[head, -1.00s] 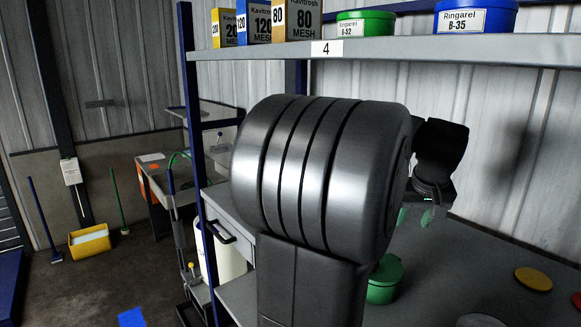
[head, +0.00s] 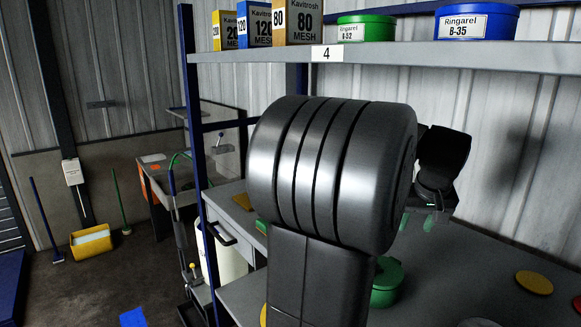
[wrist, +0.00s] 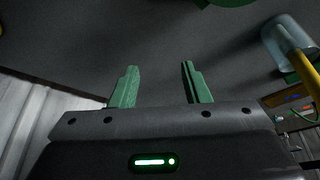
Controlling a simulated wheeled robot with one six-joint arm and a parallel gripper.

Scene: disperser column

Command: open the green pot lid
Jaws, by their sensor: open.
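The green pot with its green lid (head: 386,272) stands on the grey bench in the head view, just right of my arm, which hides part of its left side. The lid appears to be on it. My gripper (wrist: 160,70) is open and empty in the wrist view, with two green fingers spread apart. In the head view its fingers (head: 432,222) show small, above and behind the pot, apart from it. A green rounded edge (wrist: 235,2), perhaps the pot, is cut off at the top of the wrist view.
A yellow disc (head: 534,282) lies on the bench at right. A shelf (head: 400,50) overhead holds mesh boxes, a green tub (head: 366,27) and a blue tub (head: 476,20). A clear vessel (wrist: 285,38) shows at right in the wrist view.

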